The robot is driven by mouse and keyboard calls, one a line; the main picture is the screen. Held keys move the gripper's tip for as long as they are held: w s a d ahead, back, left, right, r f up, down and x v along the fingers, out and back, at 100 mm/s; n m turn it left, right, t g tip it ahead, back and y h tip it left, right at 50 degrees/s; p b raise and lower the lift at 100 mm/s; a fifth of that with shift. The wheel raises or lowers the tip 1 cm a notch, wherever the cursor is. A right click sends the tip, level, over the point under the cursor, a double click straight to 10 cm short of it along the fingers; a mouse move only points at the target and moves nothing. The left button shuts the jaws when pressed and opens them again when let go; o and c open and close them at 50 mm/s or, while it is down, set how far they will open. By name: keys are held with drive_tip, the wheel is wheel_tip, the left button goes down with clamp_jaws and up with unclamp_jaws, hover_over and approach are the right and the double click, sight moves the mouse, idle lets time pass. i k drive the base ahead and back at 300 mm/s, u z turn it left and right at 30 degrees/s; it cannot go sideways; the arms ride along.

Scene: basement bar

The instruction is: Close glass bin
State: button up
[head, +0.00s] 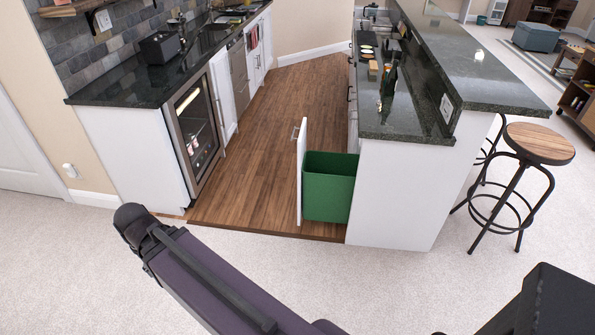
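The green glass bin (329,192) stands pulled out of the end of the bar counter, over the wood floor. Its white front panel (302,172) with a metal handle (295,133) is on its left side, away from the cabinet (393,195). The bin's open top shows, and the inside looks empty as far as I can see. My arm crosses the lower part of the head view, in front of the bin and apart from it. My gripper's fingertips are not in view.
A counter with a glass-door wine fridge (193,130) stands at the left. A wood-floor aisle (262,140) lies between it and the bar. A round stool (538,144) stands right of the bar. The carpet (110,265) in front is clear.

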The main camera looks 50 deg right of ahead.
sight(326, 180)
drive_tip(key=i, duration=1.85)
drive_tip(key=z, duration=0.3)
drive_tip(key=k, duration=0.15)
drive_tip(key=z, duration=2.3)
